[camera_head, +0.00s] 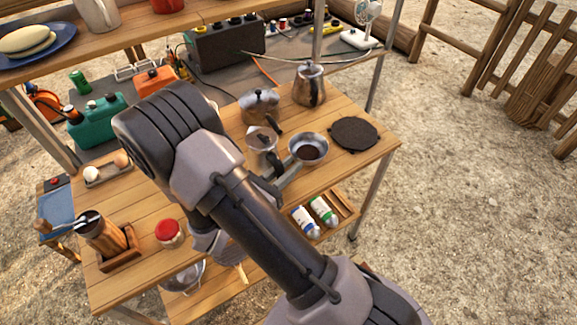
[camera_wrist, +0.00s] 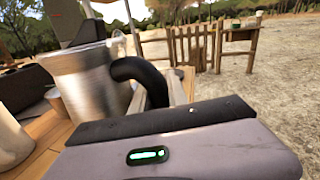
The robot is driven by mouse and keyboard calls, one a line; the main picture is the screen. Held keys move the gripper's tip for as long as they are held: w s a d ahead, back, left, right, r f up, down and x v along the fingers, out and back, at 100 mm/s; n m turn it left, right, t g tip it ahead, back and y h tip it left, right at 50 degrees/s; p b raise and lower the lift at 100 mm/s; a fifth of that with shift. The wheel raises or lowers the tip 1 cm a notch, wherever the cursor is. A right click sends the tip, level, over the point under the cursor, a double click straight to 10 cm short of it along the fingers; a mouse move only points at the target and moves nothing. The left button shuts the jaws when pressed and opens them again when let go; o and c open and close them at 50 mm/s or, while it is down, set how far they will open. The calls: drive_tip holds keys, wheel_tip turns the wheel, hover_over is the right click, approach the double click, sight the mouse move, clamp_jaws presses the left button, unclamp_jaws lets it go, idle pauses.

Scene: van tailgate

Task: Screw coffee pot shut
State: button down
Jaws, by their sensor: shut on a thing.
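The silver coffee pot (camera_head: 261,144) has a dark lid knob and a black handle, and stands upright in the head view. In the wrist view its metal body (camera_wrist: 85,85) fills the left side, with the curved black handle (camera_wrist: 140,72) reaching towards my fingers. My gripper (camera_head: 285,178) is shut on the handle; my arm hides most of it in the head view. Right beside the pot is a round metal vessel (camera_head: 308,148) with dark brown contents that look like coffee grounds. Whether the pot is lifted off the table I cannot tell.
A kettle (camera_head: 310,87) and a rounded metal pot (camera_head: 259,104) stand behind on the wooden table (camera_head: 352,174). A dark round plate (camera_head: 354,133) lies at right. A red-lidded jar (camera_head: 170,233) stands at front left. Bottles (camera_head: 323,210) lie on a lower shelf.

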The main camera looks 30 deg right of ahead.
drive_tip(key=shift+f, duration=0.2)
drive_tip(key=c, duration=1.2)
unclamp_jaws()
drive_tip(key=shift+a, duration=0.1)
drive_tip(key=p+v, duration=0.4)
drive_tip(key=v, duration=1.3)
drive_tip(key=shift+s+a, duration=0.1)
